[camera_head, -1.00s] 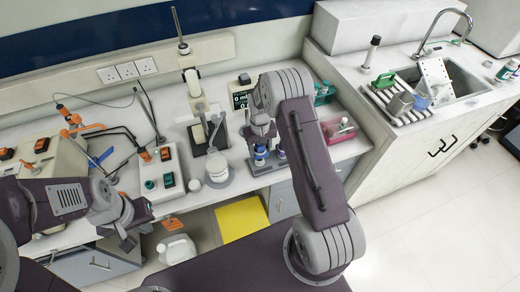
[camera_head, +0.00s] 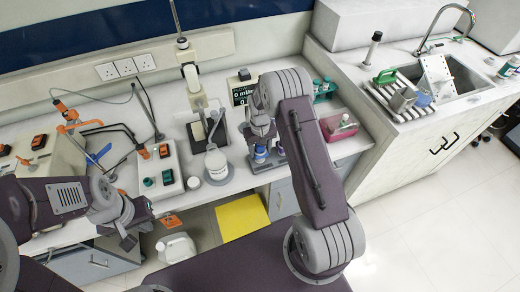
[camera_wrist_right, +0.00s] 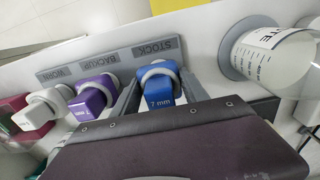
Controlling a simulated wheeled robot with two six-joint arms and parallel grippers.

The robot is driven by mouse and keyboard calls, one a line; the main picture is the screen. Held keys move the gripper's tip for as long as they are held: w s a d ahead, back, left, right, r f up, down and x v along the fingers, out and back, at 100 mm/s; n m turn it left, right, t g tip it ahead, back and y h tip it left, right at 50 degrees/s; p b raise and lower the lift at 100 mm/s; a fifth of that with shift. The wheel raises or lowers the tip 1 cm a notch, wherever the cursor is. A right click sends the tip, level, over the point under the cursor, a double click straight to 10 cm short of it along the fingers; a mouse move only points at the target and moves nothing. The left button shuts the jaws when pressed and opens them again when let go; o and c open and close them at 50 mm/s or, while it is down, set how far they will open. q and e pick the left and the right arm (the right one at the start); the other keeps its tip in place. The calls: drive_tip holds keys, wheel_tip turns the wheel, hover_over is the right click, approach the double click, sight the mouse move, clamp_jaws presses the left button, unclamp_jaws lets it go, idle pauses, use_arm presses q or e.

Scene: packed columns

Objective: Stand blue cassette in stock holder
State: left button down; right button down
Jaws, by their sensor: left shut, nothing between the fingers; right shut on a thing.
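The blue cassette (camera_wrist_right: 159,88), marked 7 mm with a pale ring, is in front of the STOCK label in the right wrist view. My right gripper (camera_wrist_right: 162,100) is shut on it, with a grey finger on each side. Whether its base rests in the holder is hidden. The grey holder (camera_wrist_right: 108,62) carries the labels STOCK, BACKUP and WORN. A purple cassette (camera_wrist_right: 91,96) is at BACKUP and a white one (camera_wrist_right: 44,109) at WORN. In the head view my right gripper (camera_head: 262,148) is over the bench. My left gripper (camera_head: 128,240) is shut and empty, away at the lower left.
A labelled glass vessel (camera_wrist_right: 280,50) stands close to the holder's STOCK end. In the head view, a stand with a flask (camera_head: 215,160) is left of my right gripper. A pink tray (camera_head: 340,127) lies to its right, and a drying rack (camera_head: 400,98) sits by the sink.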

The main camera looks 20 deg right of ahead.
drive_tip(key=shift+f, duration=0.45)
drive_tip(key=c, duration=0.5)
unclamp_jaws()
wheel_tip(320, 180, up, 9)
drive_tip(key=shift+r+b, duration=0.1)
drive_tip(key=shift+b, duration=0.55)
